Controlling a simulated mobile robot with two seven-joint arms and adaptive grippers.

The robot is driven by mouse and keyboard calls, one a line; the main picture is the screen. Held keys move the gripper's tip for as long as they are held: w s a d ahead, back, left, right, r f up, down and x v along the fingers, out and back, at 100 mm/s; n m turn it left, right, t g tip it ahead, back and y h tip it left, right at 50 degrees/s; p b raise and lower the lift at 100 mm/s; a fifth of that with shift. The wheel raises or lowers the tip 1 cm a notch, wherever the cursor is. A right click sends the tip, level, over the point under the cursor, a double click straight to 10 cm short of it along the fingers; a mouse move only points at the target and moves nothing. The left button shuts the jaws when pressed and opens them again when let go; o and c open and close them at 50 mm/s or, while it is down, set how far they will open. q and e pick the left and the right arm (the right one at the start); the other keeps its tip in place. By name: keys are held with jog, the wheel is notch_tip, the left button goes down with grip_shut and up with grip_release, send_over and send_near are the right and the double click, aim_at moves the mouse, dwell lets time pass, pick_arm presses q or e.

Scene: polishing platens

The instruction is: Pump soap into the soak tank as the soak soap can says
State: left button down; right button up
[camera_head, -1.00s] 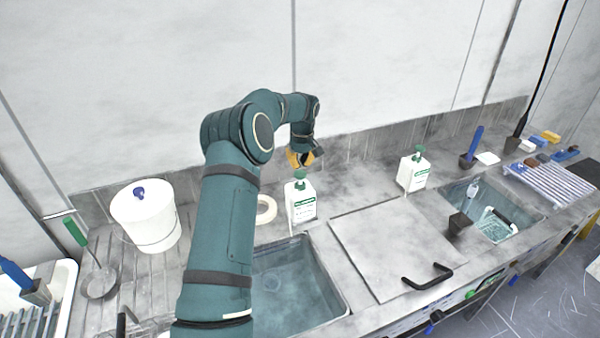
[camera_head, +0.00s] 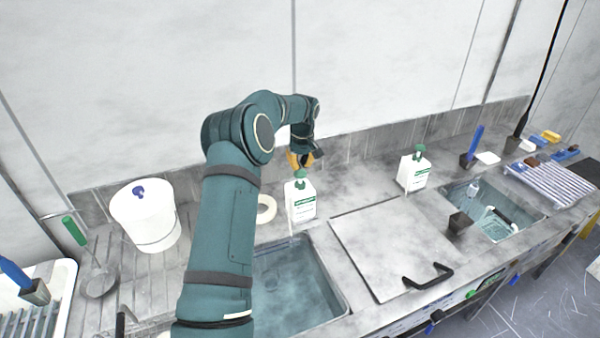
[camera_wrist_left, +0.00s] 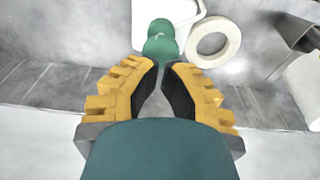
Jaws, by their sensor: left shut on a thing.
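A white soap can (camera_head: 302,208) with a green pump head (camera_head: 300,176) and a green-lettered label stands behind an open water-filled tank (camera_head: 338,293). The label's text is too small to read. My left gripper (camera_head: 303,161) comes down from above, its yellow fingers shut at the pump head. In the left wrist view the fingertips (camera_wrist_left: 162,68) are close together at the green pump head (camera_wrist_left: 160,44). A second, similar can (camera_head: 413,173) stands farther right, behind the grey lid (camera_head: 395,245). My right gripper is out of view.
A white bucket (camera_head: 147,222) stands at the left, and a white ring (camera_head: 265,209) lies beside the left can. A basin (camera_head: 497,213) with clear liquid is at the right, with a dark block (camera_head: 459,223) at its edge. The counter between the cans is clear.

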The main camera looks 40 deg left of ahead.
aim_at(301, 172)
pick_arm(q)
jog(key=shift+f+b, duration=0.9)
jog(key=shift+f, duration=0.85)
jog(key=shift+d+f, duration=0.1)
jog(key=shift+f, duration=0.25)
jog(key=shift+r, duration=0.1)
jog(key=shift+r+p, duration=1.4)
jog(key=shift+r, duration=0.95)
